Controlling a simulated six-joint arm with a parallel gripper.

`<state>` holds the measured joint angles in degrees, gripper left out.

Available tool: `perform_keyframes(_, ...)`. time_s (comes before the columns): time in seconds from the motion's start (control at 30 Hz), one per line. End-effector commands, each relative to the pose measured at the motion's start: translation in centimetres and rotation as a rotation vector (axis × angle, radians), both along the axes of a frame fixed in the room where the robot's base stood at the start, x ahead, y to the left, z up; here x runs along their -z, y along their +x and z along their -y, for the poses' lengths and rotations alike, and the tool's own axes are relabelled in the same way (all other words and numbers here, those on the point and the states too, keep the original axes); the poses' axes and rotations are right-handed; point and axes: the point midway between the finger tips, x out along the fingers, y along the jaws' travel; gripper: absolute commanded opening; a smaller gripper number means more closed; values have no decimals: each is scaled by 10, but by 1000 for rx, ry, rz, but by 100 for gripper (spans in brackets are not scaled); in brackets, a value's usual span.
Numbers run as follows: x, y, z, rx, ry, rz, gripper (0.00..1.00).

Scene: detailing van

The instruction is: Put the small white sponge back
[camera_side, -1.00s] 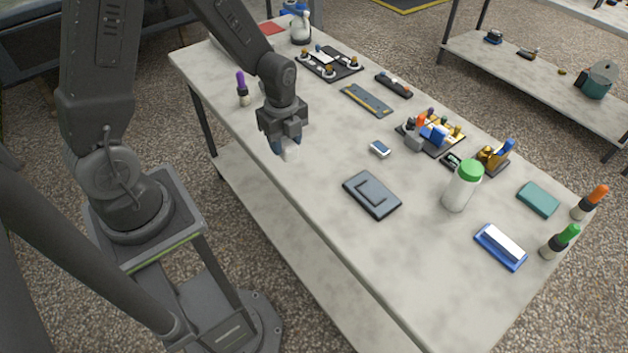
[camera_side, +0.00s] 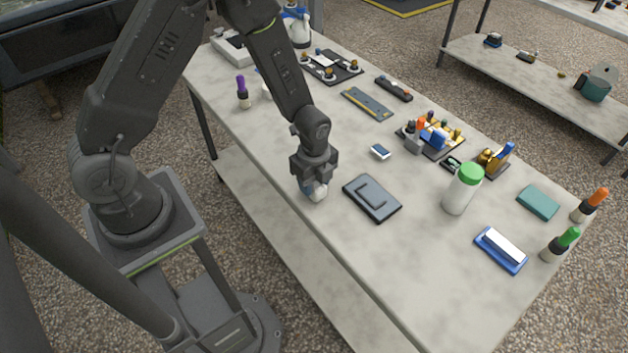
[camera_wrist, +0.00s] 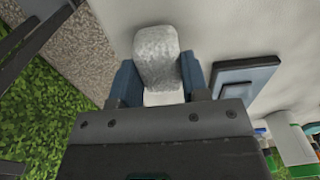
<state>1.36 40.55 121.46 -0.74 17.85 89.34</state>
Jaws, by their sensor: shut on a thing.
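My gripper (camera_side: 313,188) is shut on the small white sponge (camera_wrist: 157,52), which sits between its two blue fingers in the wrist view. In the side view the white sponge (camera_side: 319,193) shows at the fingertips, over the near long edge of the table and just left of a dark grey pad (camera_side: 381,207). The pad has a raised L-shaped ridge and is bare. It also shows right of the fingers in the wrist view (camera_wrist: 262,75). I cannot tell how high the sponge is above the table.
Right of the pad stand a green-capped white bottle (camera_side: 461,190) and a blue tray (camera_side: 487,252) with a white block. A small blue-and-white item (camera_side: 380,152) lies behind the pad. Several organisers line the far side. The near front of the table is clear.

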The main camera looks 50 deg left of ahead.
Motion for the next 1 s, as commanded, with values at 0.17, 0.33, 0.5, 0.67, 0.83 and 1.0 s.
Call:
perform_keyframes(0.17,2,0,0,0,0,-1,15)
perform_keyframes(0.33,3,0,0,0,0,-1,54)
perform_keyframes(0.5,3,0,0,0,0,-1,67)
perform_keyframes(0.67,3,0,0,0,0,-1,67)
perform_keyframes(0.83,-6,0,0,0,0,1,67)
perform_keyframes(1.0,-35,1,0,0,0,5,67)
